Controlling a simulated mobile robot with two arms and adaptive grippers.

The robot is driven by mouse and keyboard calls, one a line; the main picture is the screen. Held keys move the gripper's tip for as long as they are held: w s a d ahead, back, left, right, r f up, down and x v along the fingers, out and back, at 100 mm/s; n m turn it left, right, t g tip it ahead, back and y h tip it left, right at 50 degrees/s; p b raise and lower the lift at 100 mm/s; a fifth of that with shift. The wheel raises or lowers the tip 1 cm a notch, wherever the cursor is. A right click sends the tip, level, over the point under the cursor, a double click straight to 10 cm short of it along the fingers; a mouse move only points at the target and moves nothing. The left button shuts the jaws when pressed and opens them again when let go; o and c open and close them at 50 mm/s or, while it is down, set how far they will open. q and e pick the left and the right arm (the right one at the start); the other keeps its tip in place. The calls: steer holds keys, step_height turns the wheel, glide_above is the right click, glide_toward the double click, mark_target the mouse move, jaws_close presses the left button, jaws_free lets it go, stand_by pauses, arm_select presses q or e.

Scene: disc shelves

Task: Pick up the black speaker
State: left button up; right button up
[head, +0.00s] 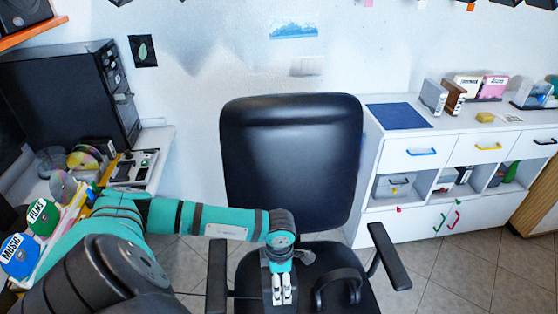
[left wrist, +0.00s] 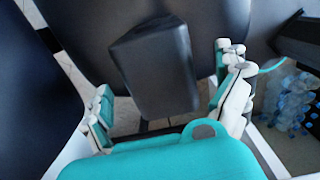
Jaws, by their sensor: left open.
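My left gripper (head: 281,298) points down over the seat of the black chair (head: 290,160). In the left wrist view, the fingers of my left gripper (left wrist: 166,75) are spread wide. A dark, box-shaped object, which looks like the black speaker (left wrist: 155,68), shows between and beyond the fingertips, with gaps on both sides. It seems to rest on the chair seat. In the head view my gripper and wrist largely hide that spot. Another dark speaker (head: 28,10) stands on the orange shelf at the top left. My right gripper is not in view.
A black curved object (head: 337,287) lies on the seat right of my gripper. Chair armrests (head: 388,256) rise on both sides. A desk with a computer tower (head: 118,95) is at left. A white cabinet (head: 408,155) stands at right. Tiled floor is open at lower right.

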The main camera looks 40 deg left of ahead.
arm_select(q)
step_height(320, 180, down, 5)
steer(key=shift+p, duration=0.3)
steer(key=shift+r, duration=0.1)
steer(key=c, duration=1.6)
steer(key=shift+c, duration=0.2)
